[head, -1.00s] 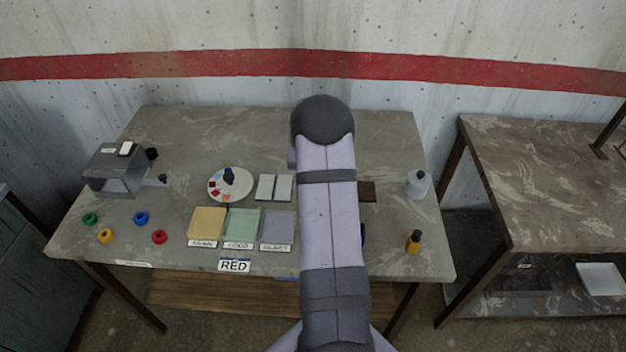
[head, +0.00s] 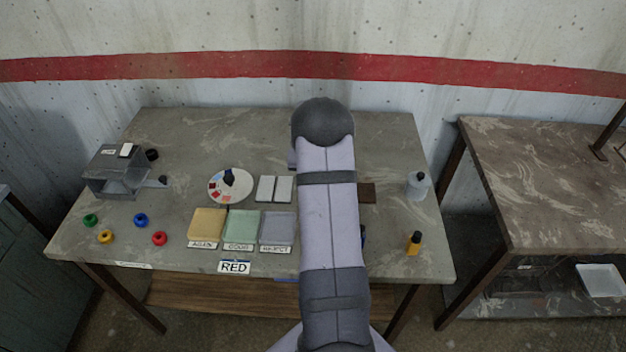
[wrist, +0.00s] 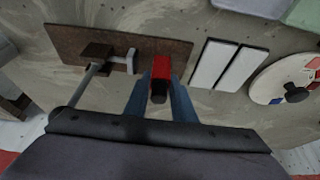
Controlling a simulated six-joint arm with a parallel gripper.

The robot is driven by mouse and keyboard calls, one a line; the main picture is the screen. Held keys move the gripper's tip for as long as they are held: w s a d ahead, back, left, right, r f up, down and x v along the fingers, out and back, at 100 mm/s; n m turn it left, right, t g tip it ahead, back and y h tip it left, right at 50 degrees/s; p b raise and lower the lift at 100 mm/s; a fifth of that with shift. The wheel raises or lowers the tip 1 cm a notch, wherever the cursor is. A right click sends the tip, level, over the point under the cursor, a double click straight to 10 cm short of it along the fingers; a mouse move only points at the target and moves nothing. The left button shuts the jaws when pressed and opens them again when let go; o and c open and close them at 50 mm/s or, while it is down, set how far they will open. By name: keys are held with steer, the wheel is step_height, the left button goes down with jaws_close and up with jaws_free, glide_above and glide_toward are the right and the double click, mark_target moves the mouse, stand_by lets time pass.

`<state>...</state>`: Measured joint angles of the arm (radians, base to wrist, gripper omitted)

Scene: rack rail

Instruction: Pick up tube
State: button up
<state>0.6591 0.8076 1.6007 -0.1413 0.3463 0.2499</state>
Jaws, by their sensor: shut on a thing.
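In the wrist view my gripper (wrist: 160,88) has its two blue fingers closed on a small red tube-like piece (wrist: 161,67) with a black end towards the camera. I take this to be the tube; its far end is not clear. It sits in front of the edge of a brown board (wrist: 65,42), and I cannot tell whether it touches the board or table. A grey metal holder with a fork (wrist: 112,64) stands on the board. In the head view my arm hides the gripper and the tube; part of the brown board (head: 367,193) shows to its right.
Two white pads (head: 266,189) and a round dial with a dark knob (head: 222,195) lie left of my arm. In front are yellow, green and grey trays (head: 276,228). Coloured rings (head: 141,219) and a grey device (head: 120,180) are further left. Bottles (head: 418,186) stand right.

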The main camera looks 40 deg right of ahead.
step_height(320, 180, up, 10)
steer(key=b, duration=0.3)
steer(key=shift+f, duration=0.25)
steer(key=w+a+r+n+y+p, duration=0.15)
steer(key=w+a+n, duration=0.45)
steer(key=a, duration=1)
steer(key=a+f+t+p, duration=0.1)
steer(key=a, duration=0.9)
steer(key=shift+s+d+f+m+g+h, duration=0.2)
steer(key=shift+s+f+m, duration=0.4)
steer(key=shift+m, duration=0.4)
steer(key=shift+s+d+f+m+g+h, duration=0.15)
steer(key=shift+s+f+m+h, duration=0.2)
steer(key=shift+f+m, duration=0.5)
steer(key=shift+s+d+f+m+g+h, duration=0.2)
steer(key=shift+s+f+m, duration=0.35)
steer(key=shift+m, duration=0.6)
